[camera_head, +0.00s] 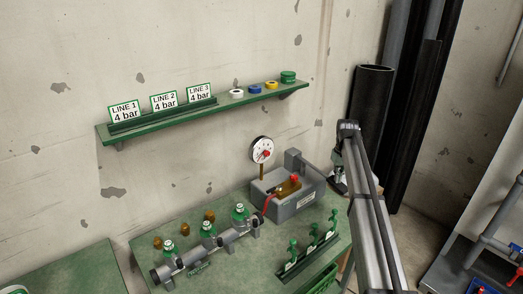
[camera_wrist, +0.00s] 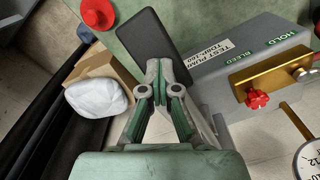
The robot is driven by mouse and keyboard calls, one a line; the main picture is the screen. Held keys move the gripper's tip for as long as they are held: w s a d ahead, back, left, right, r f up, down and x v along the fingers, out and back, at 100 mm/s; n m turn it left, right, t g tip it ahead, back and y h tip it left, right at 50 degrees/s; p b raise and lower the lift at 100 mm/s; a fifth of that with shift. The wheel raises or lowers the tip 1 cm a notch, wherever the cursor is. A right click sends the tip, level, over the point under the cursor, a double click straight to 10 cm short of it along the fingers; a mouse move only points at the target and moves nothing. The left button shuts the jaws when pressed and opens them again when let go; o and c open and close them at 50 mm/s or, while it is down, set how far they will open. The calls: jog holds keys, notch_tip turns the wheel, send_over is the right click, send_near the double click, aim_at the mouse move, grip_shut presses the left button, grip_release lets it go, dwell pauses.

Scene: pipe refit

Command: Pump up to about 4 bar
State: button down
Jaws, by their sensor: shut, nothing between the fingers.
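The grey test pump (camera_head: 292,204) stands at the back right of the green bench; its labelled top shows in the wrist view (camera_wrist: 235,62). A dark flat pad (camera_wrist: 150,38), seemingly the pump's lever end, lies just beyond my gripper's (camera_wrist: 166,72) closed, empty fingertips; I cannot tell whether they touch. In the head view my gripper (camera_head: 340,182) is right of the pump, partly hidden by my arm. A brass block (camera_wrist: 275,75) carries a red knob (camera_wrist: 257,99) near the HOLD and BLEED marks. The round white gauge (camera_head: 262,150) stands behind the pump; its reading is too small to tell.
A pipe manifold (camera_head: 208,248) with several green-and-white fittings lies on the bench (camera_head: 150,243). A rack of green-handled parts (camera_head: 307,250) stands in front. A wall shelf (camera_head: 200,118) holds LINE cards reading 4 bar. A box (camera_wrist: 95,72) and white bundle (camera_wrist: 95,97) lie below.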

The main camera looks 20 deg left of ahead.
notch_tip(320, 180, up, 7)
jog(key=p, duration=0.2)
jog(key=shift+r+p, duration=0.1)
jog(key=shift+p, duration=0.3)
jog(key=shift+f+b, duration=1.35)
jog(key=shift+f, duration=3.2)
notch_tip(320, 180, up, 9)
jog(key=p, duration=0.4)
